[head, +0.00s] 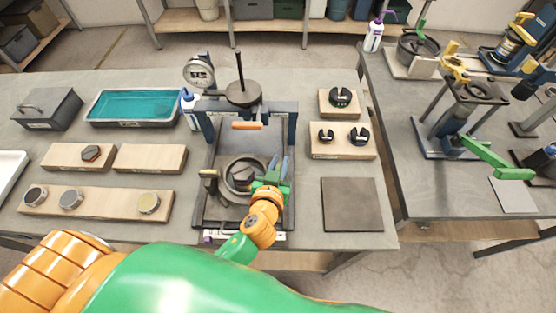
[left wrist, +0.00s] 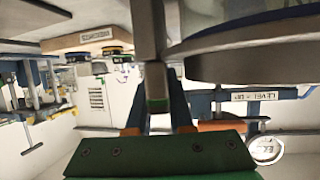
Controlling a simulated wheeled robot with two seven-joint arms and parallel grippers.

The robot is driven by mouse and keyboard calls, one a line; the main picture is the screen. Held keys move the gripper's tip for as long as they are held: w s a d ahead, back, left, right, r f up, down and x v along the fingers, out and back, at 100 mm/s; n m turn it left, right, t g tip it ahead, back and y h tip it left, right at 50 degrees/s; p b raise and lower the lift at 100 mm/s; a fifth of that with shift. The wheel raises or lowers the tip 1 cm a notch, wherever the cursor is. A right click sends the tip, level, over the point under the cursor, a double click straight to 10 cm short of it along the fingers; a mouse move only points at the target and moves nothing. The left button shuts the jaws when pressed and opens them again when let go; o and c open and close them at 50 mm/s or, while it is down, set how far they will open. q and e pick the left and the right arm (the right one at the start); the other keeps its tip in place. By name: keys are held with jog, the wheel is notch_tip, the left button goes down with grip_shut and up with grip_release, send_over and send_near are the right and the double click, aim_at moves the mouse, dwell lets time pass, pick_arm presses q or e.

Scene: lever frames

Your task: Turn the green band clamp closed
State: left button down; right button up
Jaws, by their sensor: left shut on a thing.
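The band clamp (head: 229,181) is a dark grey ring low in the press-like frame (head: 207,125) on the middle table. It also shows as a large curved grey band in the left wrist view (left wrist: 250,62). The lever's join to the ring is not clear. In the head view my gripper hides the lever and part of the ring's right side. My right gripper is not in view.
A dial gauge (head: 199,73) and dark weight (head: 243,94) top the frame. An orange bar (head: 247,126) crosses above the ring. Wooden blocks (head: 150,158) stand left, and a bare dark plate (head: 351,205) lies right. Another stand with a green lever (head: 495,158) is on the right table.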

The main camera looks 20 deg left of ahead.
pick_arm(q)
jog(key=m+h, duration=0.1)
jog(key=m+h+p, duration=0.1)
jog(key=shift+d+r+h, duration=0.15)
jog(key=shift+d+h, duration=0.05)
jog(key=shift+h, duration=0.2)
jog(key=shift+d+m+g+h, duration=0.15)
jog(key=shift+d+m+h, duration=0.05)
jog(key=shift+m+h, duration=0.6)
jog(key=shift+d+m+g+h, duration=0.15)
jog(key=shift+m+h, duration=0.65)
jog(key=c, duration=1.1)
grip_release()
jog(key=shift+s, duration=0.1)
jog(key=v, duration=0.5)
jog(key=shift+s+a+b, duration=0.15)
jog(key=shift+s+b, duration=0.15)
jog(key=shift+s, duration=0.05)
jog(key=shift+s+a+r, duration=0.25)
jog(key=shift+s+r, duration=0.05)
jog(key=shift+s, duration=0.2)
